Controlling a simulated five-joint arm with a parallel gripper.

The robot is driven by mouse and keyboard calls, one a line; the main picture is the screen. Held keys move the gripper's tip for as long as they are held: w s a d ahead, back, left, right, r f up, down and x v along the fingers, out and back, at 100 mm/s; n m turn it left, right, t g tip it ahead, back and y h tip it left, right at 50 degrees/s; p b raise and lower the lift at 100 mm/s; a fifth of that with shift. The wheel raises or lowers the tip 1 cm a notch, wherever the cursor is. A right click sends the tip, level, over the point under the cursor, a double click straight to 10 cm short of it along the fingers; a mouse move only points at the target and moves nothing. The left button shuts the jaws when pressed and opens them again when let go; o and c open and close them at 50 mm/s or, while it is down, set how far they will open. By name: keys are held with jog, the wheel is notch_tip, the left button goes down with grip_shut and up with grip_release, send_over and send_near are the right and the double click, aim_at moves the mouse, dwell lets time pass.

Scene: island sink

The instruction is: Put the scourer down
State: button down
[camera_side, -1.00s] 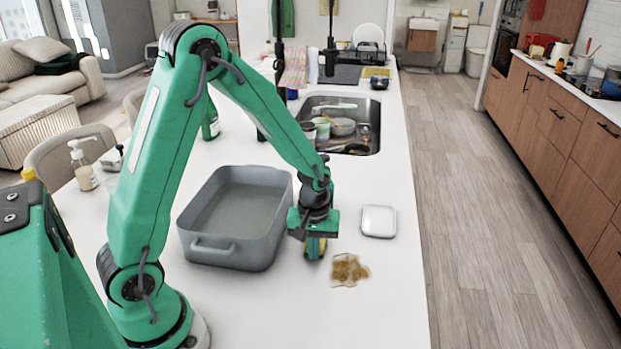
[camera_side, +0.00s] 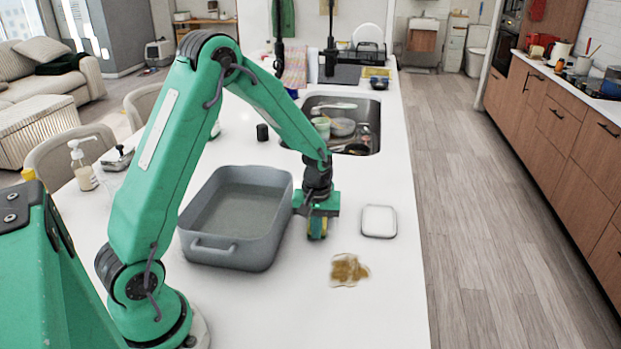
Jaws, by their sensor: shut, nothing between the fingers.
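My gripper (camera_side: 317,234) points down over the white counter, just right of the grey roasting pan and left of a small white square dish (camera_side: 379,221). It is shut. Small yellow and blue patches show at its fingertips, and I cannot tell whether they are more than finger parts. I cannot clearly make out a scourer on the counter; the dish looks empty. A brown, wet-looking spill (camera_side: 348,270) lies on the counter in front of the gripper and to its right.
The grey roasting pan (camera_side: 212,246) stands close to the gripper's left. Behind is a sink (camera_side: 372,108) with dishes in it. A soap bottle (camera_side: 84,172) stands at the left edge. The counter (camera_side: 382,310) is clear at the front right.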

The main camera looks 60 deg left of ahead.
jog(key=shift+d, duration=0.15)
jog(key=shift+s+d, duration=1.35)
jog(key=shift+d, duration=0.15)
notch_tip(320, 180, up, 10)
jog(key=shift+a, duration=0.1)
jog(key=s+d+r+m+t, duration=0.2)
jog(key=s+r+m, duration=0.3)
jog(key=s, duration=0.3)
jog(key=s+d+r+m+t, duration=0.3)
jog(key=s+r+m, duration=0.2)
jog(key=s+r, duration=0.3)
jog(key=shift+s+d+t, duration=0.2)
jog(key=shift+d+t, duration=0.05)
jog(key=shift+t, duration=0.05)
